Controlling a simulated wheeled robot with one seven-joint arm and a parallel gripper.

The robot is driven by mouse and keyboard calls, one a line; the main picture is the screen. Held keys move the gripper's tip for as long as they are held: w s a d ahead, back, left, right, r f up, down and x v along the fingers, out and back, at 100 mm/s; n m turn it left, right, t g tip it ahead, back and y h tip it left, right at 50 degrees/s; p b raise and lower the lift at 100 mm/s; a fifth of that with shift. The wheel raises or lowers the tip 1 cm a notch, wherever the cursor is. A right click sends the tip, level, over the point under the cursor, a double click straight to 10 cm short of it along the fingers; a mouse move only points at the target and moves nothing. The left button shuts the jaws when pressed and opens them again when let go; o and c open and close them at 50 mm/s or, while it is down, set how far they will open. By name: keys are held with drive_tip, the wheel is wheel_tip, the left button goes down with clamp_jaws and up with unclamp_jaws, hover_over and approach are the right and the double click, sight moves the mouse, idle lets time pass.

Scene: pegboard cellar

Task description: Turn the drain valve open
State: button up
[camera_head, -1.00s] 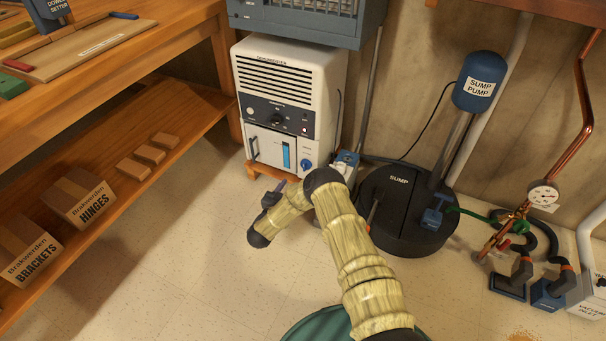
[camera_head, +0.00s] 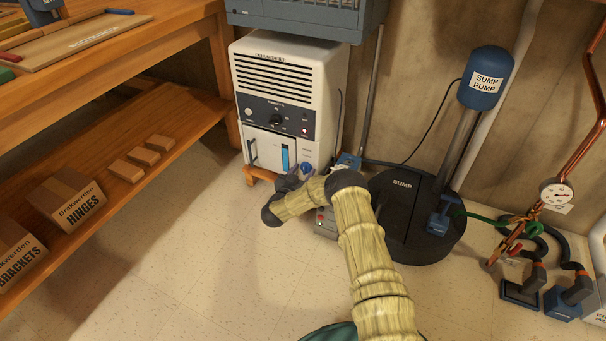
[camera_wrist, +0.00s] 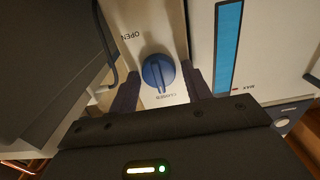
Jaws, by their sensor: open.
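The drain valve is a round blue knob with a raised grip bar, on the lower right front of the white dehumidifier (camera_head: 290,95). The knob (camera_wrist: 158,72) is in the middle of the wrist view, its bar running roughly up and down there. An upside-down OPEN label lies up-left of it; another label below is hard to read. In the head view the knob (camera_head: 307,169) is partly hidden by my gripper (camera_head: 293,182). In the wrist view my gripper (camera_wrist: 163,88) is open, one dark finger on each side of the knob. Contact cannot be told.
A blue-striped tank window (camera_wrist: 229,45) is right of the knob in the wrist view. The black sump lid (camera_head: 395,205) and pump (camera_head: 485,78) stand to the right. A wooden bench (camera_head: 160,60) with a lower shelf is left. The floor (camera_head: 200,270) in front is clear.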

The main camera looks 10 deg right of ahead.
drive_tip(key=shift+d, duration=0.1)
drive_tip(key=c, duration=0.7)
